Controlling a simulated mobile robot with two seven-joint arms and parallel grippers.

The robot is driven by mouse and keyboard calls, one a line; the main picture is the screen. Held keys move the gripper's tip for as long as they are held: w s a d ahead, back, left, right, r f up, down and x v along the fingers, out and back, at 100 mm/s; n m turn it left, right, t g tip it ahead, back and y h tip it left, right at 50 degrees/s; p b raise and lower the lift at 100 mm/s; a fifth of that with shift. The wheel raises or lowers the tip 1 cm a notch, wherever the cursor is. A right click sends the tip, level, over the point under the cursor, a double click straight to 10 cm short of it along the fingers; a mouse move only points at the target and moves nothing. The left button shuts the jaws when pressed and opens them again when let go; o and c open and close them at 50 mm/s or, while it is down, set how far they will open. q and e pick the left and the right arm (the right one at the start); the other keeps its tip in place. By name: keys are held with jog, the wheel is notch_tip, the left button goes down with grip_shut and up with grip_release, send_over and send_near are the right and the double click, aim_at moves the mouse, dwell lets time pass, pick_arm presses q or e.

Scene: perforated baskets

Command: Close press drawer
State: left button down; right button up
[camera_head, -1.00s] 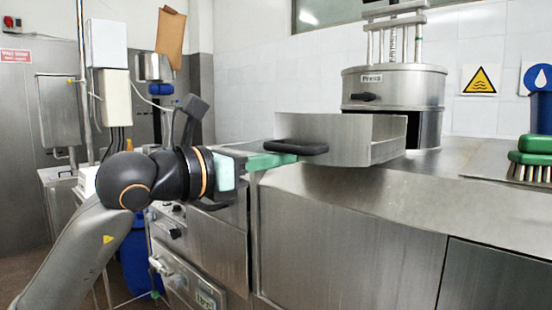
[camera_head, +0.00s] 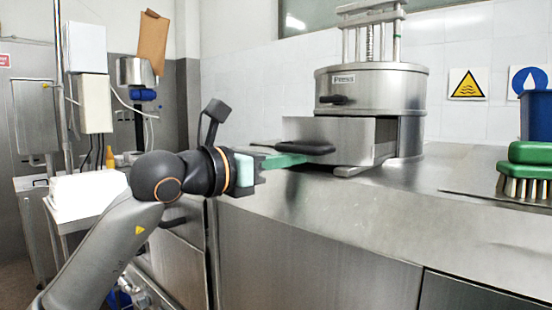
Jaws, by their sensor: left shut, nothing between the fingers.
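The press (camera_head: 405,92) is a round steel drum on the counter, with a label and a small dark handle. Its metal drawer (camera_head: 350,130) juts out in front of it, to the left, with its far end against the drum. A black handle (camera_head: 312,147) is on the drawer's front. My left gripper (camera_head: 300,158) comes in from the left with its green fingers shut and empty. The fingertips are at the drawer front, just under the handle, which partly hides them; they seem to touch it. My right gripper is out of view.
The steel counter (camera_head: 430,195) is clear in front of the press. A green brush (camera_head: 528,165) lies at the right edge beside a blue container (camera_head: 537,115). A tiled wall stands behind. White boxes (camera_head: 85,48) hang at the left.

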pick_arm(q)
jog(key=x, duration=0.3)
jog(key=shift+w+a+p, duration=0.15)
jog(key=shift+p, duration=0.25)
jog(key=shift+w+d, duration=0.2)
jog(key=shift+w, duration=0.05)
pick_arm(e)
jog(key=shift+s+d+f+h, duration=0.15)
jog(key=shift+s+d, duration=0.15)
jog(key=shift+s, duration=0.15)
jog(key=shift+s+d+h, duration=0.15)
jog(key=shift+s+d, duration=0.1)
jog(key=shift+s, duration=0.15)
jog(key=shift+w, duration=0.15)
